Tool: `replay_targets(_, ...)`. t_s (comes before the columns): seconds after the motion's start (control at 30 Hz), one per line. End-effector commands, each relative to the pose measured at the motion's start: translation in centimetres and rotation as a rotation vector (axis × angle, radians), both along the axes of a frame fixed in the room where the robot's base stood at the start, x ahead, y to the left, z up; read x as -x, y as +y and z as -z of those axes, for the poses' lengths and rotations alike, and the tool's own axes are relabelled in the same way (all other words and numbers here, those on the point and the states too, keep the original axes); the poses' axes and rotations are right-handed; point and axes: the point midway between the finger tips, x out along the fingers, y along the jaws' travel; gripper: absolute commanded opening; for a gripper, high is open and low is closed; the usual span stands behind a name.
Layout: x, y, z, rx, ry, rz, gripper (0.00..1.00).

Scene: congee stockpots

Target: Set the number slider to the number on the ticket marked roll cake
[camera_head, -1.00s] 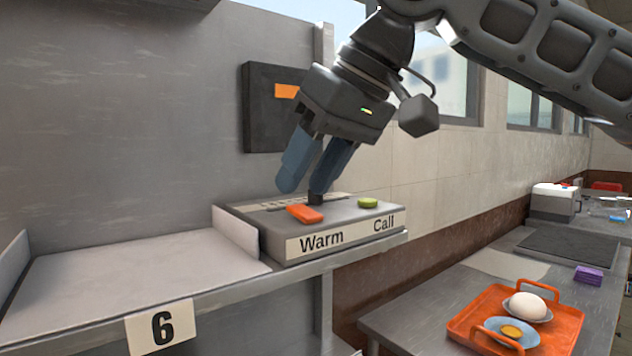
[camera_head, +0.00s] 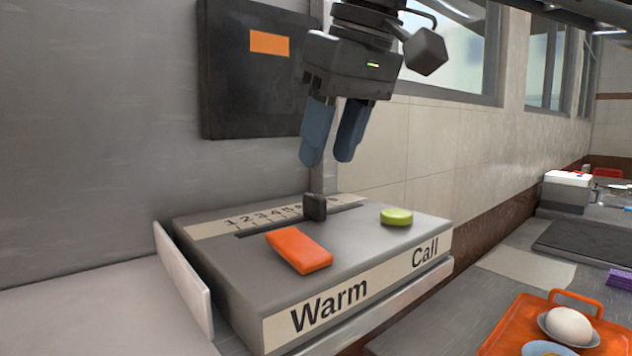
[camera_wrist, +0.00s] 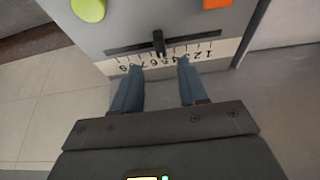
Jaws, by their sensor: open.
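In the wrist view the knob (camera_wrist: 158,42) stands near the middle of the upside-down scale (camera_wrist: 165,60), around 5 or 6; I cannot tell exactly. My gripper (camera_head: 329,160) is open and empty, above the knob and clear of it. The wrist view shows the knob in line with the gap between my fingers (camera_wrist: 159,68). No readable roll cake ticket is in view.
An orange block button (camera_head: 299,250) by "Warm" and a green round button (camera_head: 396,216) by "Call" sit on the box. A dark wall panel (camera_head: 250,80) with an orange patch is behind. An orange tray (camera_head: 515,318) with an egg stands lower right.

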Motion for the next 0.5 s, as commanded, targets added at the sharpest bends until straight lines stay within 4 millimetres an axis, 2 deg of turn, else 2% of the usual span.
replay_targets(0.3,-1.5,1.0,4.4,0.0,0.002,0.0,0.43)
replay_targets(0.5,-1.9,1.3,5.7,-0.002,0.001,-0.001,0.43)
